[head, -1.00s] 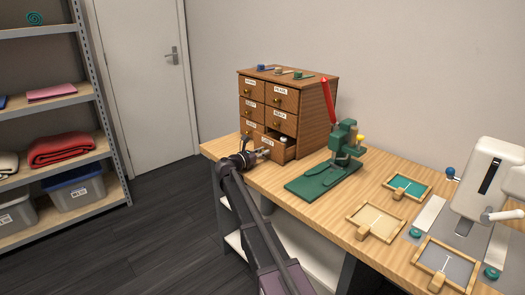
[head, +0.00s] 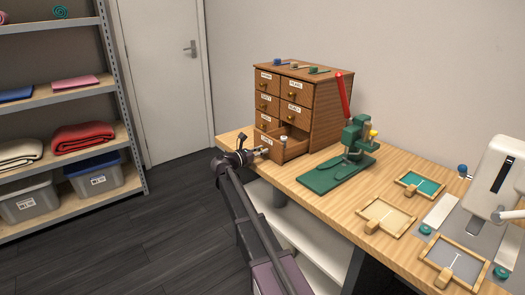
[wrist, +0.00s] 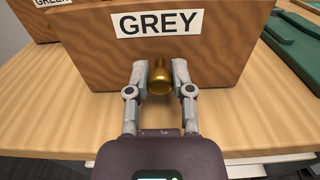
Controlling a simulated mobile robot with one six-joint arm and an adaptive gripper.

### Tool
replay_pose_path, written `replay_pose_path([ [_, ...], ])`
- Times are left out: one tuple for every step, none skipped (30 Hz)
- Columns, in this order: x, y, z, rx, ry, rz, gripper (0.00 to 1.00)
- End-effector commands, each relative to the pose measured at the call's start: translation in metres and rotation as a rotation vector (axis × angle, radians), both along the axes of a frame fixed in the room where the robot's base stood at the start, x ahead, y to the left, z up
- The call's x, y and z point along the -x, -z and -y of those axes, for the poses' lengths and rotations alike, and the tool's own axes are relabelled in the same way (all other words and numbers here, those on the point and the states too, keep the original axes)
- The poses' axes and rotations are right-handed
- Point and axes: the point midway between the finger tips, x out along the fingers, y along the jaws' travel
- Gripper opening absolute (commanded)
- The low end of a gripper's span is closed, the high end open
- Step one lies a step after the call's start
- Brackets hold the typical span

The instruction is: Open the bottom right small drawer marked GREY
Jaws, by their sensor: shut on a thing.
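The bottom right small drawer of the wooden cabinet (head: 327,107) stands pulled out, with its open inside showing in the head view (head: 295,133). Its front (wrist: 215,58) fills much of the wrist view, with a white GREY label (wrist: 157,22) above a brass knob (wrist: 160,77). My gripper (wrist: 160,83) is shut on the knob, one finger on each side of it. In the head view my gripper (head: 262,151) is at the front of the pulled-out drawer. The drawer's contents are too small to make out.
A drawer marked GREEN (wrist: 52,3) is to the left, its front farther back. A green press (head: 340,170) with a red lever stands right of the cabinet on the wooden table (head: 318,208). Small frames (head: 388,216) lie farther right. Floor (head: 165,240) is free at the left.

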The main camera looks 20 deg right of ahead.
Motion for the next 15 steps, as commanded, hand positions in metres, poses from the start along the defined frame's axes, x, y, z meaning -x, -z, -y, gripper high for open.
replay_pose_path([
  [-0.0020,-0.0006,0.0012,0.002,-0.002,0.000,0.00],
  [-0.0020,-0.0007,0.0022,0.002,-0.002,0.000,0.00],
  [-0.0021,-0.0007,0.0035,0.003,-0.001,0.000,0.33],
  [-0.0021,-0.0008,0.0043,0.003,0.000,0.000,0.42],
  [-0.0020,-0.0008,0.0050,0.003,0.001,0.000,0.51],
  [-0.0020,-0.0008,0.0059,0.003,0.002,0.000,0.62],
  [-0.0019,-0.0008,0.0066,0.003,0.003,0.000,0.64],
  [-0.0017,-0.0007,0.0071,0.002,0.004,0.000,0.64],
  [-0.0016,-0.0007,0.0076,0.002,0.004,0.000,0.64],
  [-0.0015,-0.0007,0.0079,0.002,0.005,0.000,0.64],
  [-0.0015,-0.0007,0.0081,0.002,0.005,0.000,0.64],
  [-0.0013,-0.0007,0.0083,0.002,0.005,0.000,0.64],
  [-0.0013,-0.0006,0.0085,0.002,0.005,0.000,0.64],
  [-0.0012,-0.0006,0.0086,0.002,0.005,0.000,0.64],
  [-0.0012,-0.0006,0.0087,0.002,0.006,0.000,0.64],
])
